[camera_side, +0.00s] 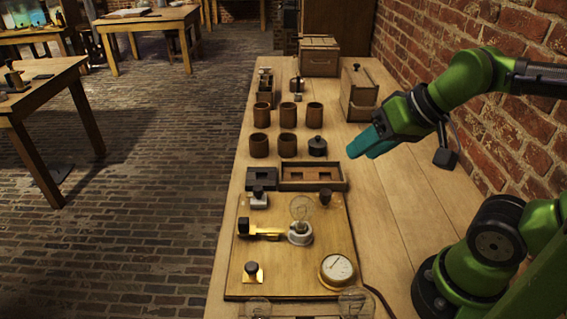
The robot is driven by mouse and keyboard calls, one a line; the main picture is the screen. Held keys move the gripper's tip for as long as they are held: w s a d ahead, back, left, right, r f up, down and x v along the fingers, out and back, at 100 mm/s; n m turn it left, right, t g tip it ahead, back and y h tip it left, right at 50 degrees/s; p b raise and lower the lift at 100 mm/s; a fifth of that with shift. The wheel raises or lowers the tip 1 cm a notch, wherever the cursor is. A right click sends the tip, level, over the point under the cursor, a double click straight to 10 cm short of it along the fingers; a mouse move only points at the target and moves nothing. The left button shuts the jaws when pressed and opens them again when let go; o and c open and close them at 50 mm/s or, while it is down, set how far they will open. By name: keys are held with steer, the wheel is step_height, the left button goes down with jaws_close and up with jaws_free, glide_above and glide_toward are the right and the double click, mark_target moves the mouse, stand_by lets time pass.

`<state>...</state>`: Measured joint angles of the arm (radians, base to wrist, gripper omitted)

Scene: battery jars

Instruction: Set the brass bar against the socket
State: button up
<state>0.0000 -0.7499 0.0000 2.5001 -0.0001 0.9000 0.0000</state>
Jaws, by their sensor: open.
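The brass bar (265,233) lies on the wooden board, with a black knob (243,226) at its left end. Its right end points at the white socket (300,236) and is very close to it; I cannot tell whether they touch. A clear glass bulb (302,209) stands upright in the socket. My gripper (361,150), with teal fingers, is open and empty. It is above the table, up and to the right of the board, well apart from the bar.
The board (285,272) also carries a round gauge (338,268) and two knobbed terminals. Behind it are a tray (312,185), several brown cups (287,145), a dark lidded jar (317,146) and wooden boxes (319,56). The table's right side is clear; a brick wall borders it.

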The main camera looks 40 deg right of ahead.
steer(key=shift+o, duration=0.7)
steer(key=shift+a+f, duration=0.2)
steer(key=shift+f, duration=0.05)
steer(key=n+g+h, duration=0.2)
steer(key=n+g, duration=0.5)
steer(key=n, duration=0.6)
glide_above(243, 220)
step_height(243, 220, down, 3)
step_height(243, 220, down, 16)
jaws_close()
